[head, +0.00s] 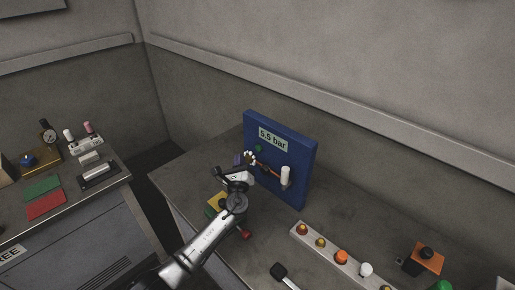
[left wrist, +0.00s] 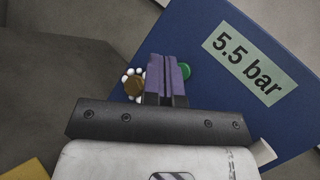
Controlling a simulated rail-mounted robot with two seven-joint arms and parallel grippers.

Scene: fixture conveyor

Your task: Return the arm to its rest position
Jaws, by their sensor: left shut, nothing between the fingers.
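My left arm comes in from the lower left of the head view, and its gripper (head: 239,160) is in front of the blue panel (head: 293,140). In the left wrist view the purple fingers (left wrist: 167,78) are shut together with nothing between them. The panel carries a "5.5 bar" label (left wrist: 249,64), a green round part (left wrist: 185,70) and a white-lobed knob with a brass centre (left wrist: 133,84), which is just left of the fingers. I cannot tell whether the fingers touch the panel. My right gripper is in neither view.
A white handle (head: 285,176) stands out from the panel. A strip with coloured buttons (head: 322,253) and an orange box with a black knob (head: 427,257) are on the bench at right. A second bench at left holds a gauge (head: 47,130) and green and red plates (head: 45,205).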

